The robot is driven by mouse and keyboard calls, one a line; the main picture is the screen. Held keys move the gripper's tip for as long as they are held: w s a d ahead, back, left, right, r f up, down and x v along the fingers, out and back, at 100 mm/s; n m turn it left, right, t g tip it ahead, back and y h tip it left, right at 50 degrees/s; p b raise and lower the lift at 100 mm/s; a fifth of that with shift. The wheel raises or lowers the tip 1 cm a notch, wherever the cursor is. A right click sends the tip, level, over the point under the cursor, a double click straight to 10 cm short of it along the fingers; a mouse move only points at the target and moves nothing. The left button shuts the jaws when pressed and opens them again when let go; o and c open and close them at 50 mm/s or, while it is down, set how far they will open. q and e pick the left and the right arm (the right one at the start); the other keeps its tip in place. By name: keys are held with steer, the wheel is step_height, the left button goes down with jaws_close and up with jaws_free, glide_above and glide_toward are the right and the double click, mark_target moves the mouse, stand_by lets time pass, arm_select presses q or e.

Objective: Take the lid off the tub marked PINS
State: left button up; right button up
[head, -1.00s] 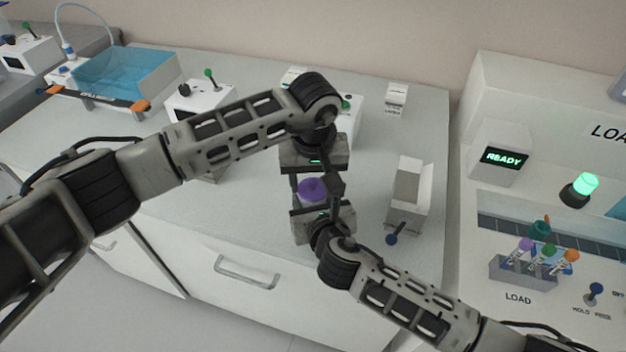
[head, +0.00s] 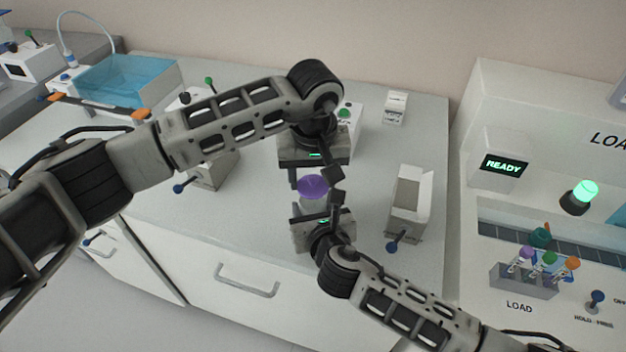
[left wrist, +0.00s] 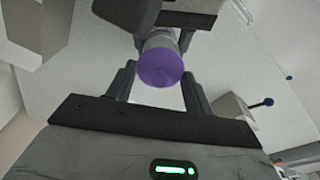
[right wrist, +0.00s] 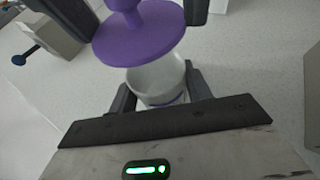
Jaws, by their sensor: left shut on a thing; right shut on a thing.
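A purple lid (head: 312,187) with a knob is in my left gripper (head: 313,176), between its fingers in the left wrist view (left wrist: 160,68). A pale, see-through tub (head: 313,205) is in my right gripper (head: 316,212), just below the lid. In the right wrist view the lid (right wrist: 140,38) is clear of the tub (right wrist: 158,82), whose open rim shows under the lid's edge. Both grippers are shut, the left on the lid and the right on the tub, held above the bench. I cannot read any PINS marking.
The bench (head: 250,230) carries a white open box with a blue-knobbed lever (head: 410,200) on the right, and small lever boxes (head: 210,170) behind my left arm. A blue basin (head: 125,80) is at the back left. A loading station with a tube rack (head: 525,280) is at the right.

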arm_select(q)
step_height(320, 180, up, 2)
steer(key=shift+r, duration=0.25)
arm_select(e)
steer(key=o, duration=1.4)
steer(key=shift+o, duration=0.2)
